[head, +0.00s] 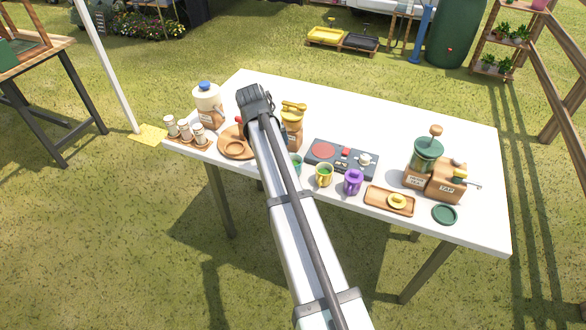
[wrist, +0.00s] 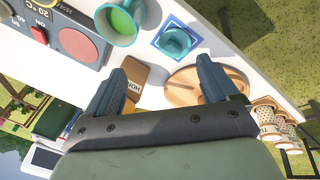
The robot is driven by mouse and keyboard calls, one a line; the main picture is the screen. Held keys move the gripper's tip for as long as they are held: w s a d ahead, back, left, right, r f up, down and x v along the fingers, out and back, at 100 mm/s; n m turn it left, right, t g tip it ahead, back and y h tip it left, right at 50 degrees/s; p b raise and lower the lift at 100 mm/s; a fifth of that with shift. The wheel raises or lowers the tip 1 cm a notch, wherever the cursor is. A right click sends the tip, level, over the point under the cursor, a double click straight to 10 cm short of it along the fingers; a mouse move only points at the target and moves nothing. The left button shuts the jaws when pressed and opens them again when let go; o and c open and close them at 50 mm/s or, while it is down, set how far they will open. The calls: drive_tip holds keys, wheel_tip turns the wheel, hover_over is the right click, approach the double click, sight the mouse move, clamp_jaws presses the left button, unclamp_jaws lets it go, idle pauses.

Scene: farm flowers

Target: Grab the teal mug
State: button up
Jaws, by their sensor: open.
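The teal mug (head: 296,161) stands on the white table in the head view, mostly hidden behind my arm, left of the black stove unit. In the wrist view a teal mug (wrist: 120,24) with a green inside shows at the top edge, partly cut off. My gripper (wrist: 162,72) is open with nothing between its fingers. It hangs over the table near the honey jar (wrist: 130,80) and round wooden board (wrist: 183,90), apart from the mug. In the head view my gripper (head: 256,101) is over the table's left part.
A teal piece on a blue square tray (wrist: 176,40) lies beside the teal mug. The stove unit (head: 342,159), yellow mug (head: 324,176) and purple mug (head: 353,182) stand to the right. A white jug (head: 207,103) and spice jars (head: 185,129) stand left.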

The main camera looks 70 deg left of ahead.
sight(297, 159)
drive_tip(key=w+d+r+m+g+h, duration=0.1)
drive_tip(key=w+d+r+g+h, duration=0.1)
drive_tip(key=w+d+r+g, duration=0.3)
drive_tip(key=f, duration=0.4)
drive_tip(key=f+t, duration=0.1)
drive_tip(key=f, duration=0.3)
drive_tip(key=w+a+f+t, duration=0.1)
drive_tip(key=f, duration=0.3)
drive_tip(key=shift+f, duration=0.15)
drive_tip(key=shift+c, duration=0.2)
drive_tip(key=c, duration=1.1)
drive_tip(key=shift+c, duration=0.2)
